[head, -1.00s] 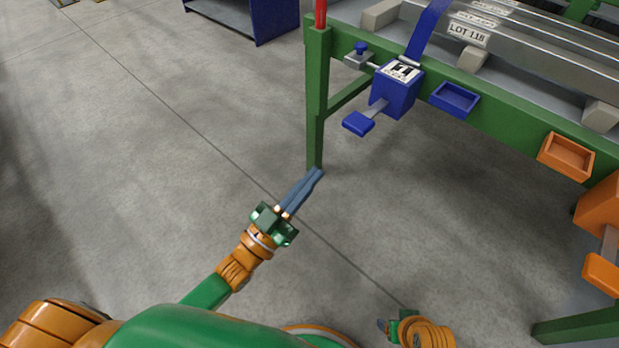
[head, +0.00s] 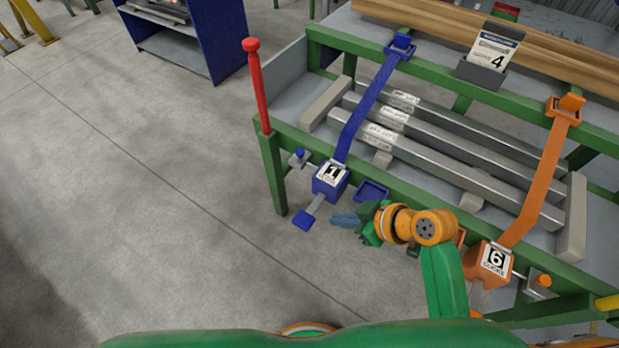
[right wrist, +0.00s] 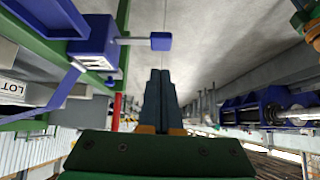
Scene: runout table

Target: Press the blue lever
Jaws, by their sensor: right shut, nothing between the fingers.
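The blue lever (head: 304,221) is a flat blue paddle on a grey arm. It sticks out from the blue ratchet box (head: 329,182) labelled "1" on the table's front rail. My right gripper (head: 335,219) is shut and empty, just to the right of the paddle in the head view. In the right wrist view the lever's paddle (right wrist: 160,41) appears beyond the shut fingertips (right wrist: 160,74), with a gap in the picture. I cannot tell the exact distance. My left gripper is not in view.
A blue strap (head: 370,103) runs from the box over several metal bars (head: 450,135). A blue tray (head: 372,191) sits beside the box. An orange ratchet box (head: 491,262) labelled "6" is to the right. A red post (head: 258,88) stands at the table corner.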

